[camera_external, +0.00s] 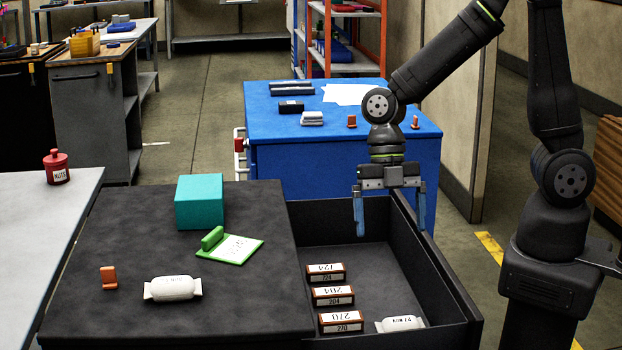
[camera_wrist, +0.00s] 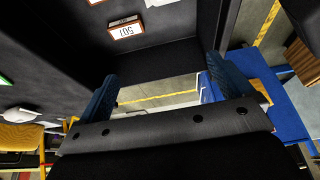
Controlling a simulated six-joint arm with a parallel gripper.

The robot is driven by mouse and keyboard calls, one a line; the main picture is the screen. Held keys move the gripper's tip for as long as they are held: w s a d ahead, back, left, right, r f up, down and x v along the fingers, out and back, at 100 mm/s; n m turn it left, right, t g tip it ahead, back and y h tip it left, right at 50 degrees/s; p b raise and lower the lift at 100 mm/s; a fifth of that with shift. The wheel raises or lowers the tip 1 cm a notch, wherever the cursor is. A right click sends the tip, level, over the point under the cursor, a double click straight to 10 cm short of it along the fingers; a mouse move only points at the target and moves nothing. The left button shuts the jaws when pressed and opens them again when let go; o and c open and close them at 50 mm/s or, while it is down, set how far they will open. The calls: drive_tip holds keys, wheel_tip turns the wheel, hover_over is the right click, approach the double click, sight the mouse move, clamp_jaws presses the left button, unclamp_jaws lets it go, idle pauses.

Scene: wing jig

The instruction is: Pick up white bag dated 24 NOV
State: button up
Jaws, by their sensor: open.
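One white bag (camera_external: 172,289) lies on the dark tabletop, its printed label too small to read surely. A second white bag (camera_external: 400,324) lies in the open drawer at the near right corner, its label looking like 27 NOV. I cannot tell which bag, if either, bears 24 NOV. My gripper (camera_external: 389,210) is open and empty, pointing down above the far right part of the drawer, apart from both bags. Its two blue fingers also show in the wrist view (camera_wrist: 162,80).
Several brown labelled boxes (camera_external: 333,296) stand in the black drawer (camera_external: 365,257); its far part is clear. On the tabletop are a teal box (camera_external: 199,202), a green clipboard (camera_external: 230,247) and an orange piece (camera_external: 109,278). A blue table (camera_external: 275,150) stands behind.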

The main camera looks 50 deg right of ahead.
drive_tip(key=w+a+r+n, duration=0.1)
drive_tip(key=w+a+r, duration=0.3)
drive_tip(key=w+a, duration=0.7)
wheel_tip(320, 180, up, 9)
drive_tip(key=t+h, duration=0.3)
hover_over(171, 280)
drive_tip(key=f, duration=1.2)
drive_tip(key=shift+s+d, duration=0.1)
drive_tip(key=shift+s, duration=0.1)
wheel_tip(171, 280, down, 5)
drive_tip(key=shift+w+f, duration=0.1)
drive_tip(key=shift+w, duration=0.05)
drive_tip(key=c, duration=1.1)
